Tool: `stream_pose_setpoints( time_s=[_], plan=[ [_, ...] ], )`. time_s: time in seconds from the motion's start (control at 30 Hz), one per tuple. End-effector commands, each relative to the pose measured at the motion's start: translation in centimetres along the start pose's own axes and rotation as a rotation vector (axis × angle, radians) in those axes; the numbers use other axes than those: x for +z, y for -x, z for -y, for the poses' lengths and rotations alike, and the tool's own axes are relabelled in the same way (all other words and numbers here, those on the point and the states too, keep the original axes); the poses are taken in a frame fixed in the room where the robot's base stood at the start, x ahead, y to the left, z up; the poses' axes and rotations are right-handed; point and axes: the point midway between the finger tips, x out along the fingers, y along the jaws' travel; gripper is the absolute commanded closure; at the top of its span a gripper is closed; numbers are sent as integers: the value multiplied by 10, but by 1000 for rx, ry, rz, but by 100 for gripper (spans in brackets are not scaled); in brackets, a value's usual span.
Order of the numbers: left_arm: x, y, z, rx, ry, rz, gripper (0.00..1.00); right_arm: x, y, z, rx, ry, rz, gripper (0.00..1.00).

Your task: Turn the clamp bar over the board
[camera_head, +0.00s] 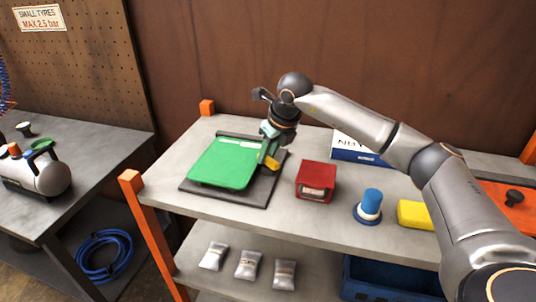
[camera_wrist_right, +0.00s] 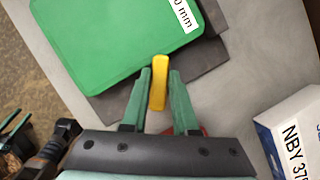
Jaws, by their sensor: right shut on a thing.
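The green board (camera_head: 223,163) lies flat on a dark base plate (camera_head: 240,199) on the bench. It also fills the upper left of the right wrist view (camera_wrist_right: 110,35), with a white label on it. The yellow clamp bar (camera_head: 271,164) is at the board's right edge. In the right wrist view the bar (camera_wrist_right: 158,82) stands between the green fingers, its far end close to the board's edge. My right gripper (camera_head: 268,152) is shut on the bar; its fingers also show in the right wrist view (camera_wrist_right: 160,90). The bar's pivot is hidden. My left gripper is not in view.
A red box (camera_head: 316,181), a blue-and-white knob (camera_head: 369,206) and a yellow block (camera_head: 415,214) stand right of the base plate. A blue-and-white carton (camera_head: 357,150) is behind them. Orange posts (camera_head: 135,184) mark the bench corners. Silver packets (camera_head: 246,265) lie on the shelf below.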

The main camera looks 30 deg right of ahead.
Motion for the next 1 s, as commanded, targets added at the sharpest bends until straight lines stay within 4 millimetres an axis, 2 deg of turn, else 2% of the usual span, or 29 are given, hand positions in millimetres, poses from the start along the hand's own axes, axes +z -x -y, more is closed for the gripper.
stream_pose_setpoints(
  time_s=[0.5,1.0],
  plan=[
    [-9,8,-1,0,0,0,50,1,2,0,168,401,1,100],
    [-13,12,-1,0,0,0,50,0,1,-1,231,560,0,100]
  ],
)
